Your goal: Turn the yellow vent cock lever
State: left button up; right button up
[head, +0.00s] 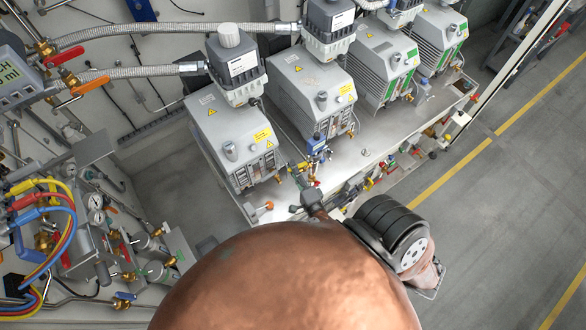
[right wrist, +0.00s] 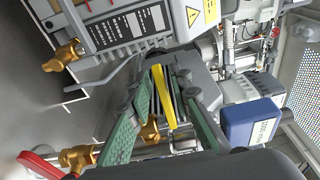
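The yellow vent cock lever (right wrist: 163,97) is a narrow strip in the right wrist view, with a brass fitting (right wrist: 150,130) beside its lower end. My right gripper (right wrist: 155,93) is open, with its two green-padded fingers spread on either side of the lever. Gaps show between lever and fingers, and I see no firm contact. In the head view my right gripper (head: 310,199) is small, dark and partly hidden by my copper-coloured arm, near the front edge of the pump shelf. I cannot pick out the lever there. My left gripper is not in view.
Several grey vacuum pumps stand in a row on the shelf (head: 262,212). A blue box (right wrist: 250,122) lies right of the fingers in the wrist view; a red-handled brass valve (right wrist: 75,157) is lower left. Gauges and coloured hoses (head: 62,215) fill the left. Open floor (head: 500,210) lies right.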

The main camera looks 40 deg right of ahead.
jog(key=shift+o, duration=0.4)
jog(key=v, duration=1.2)
jog(key=shift+r, duration=0.1)
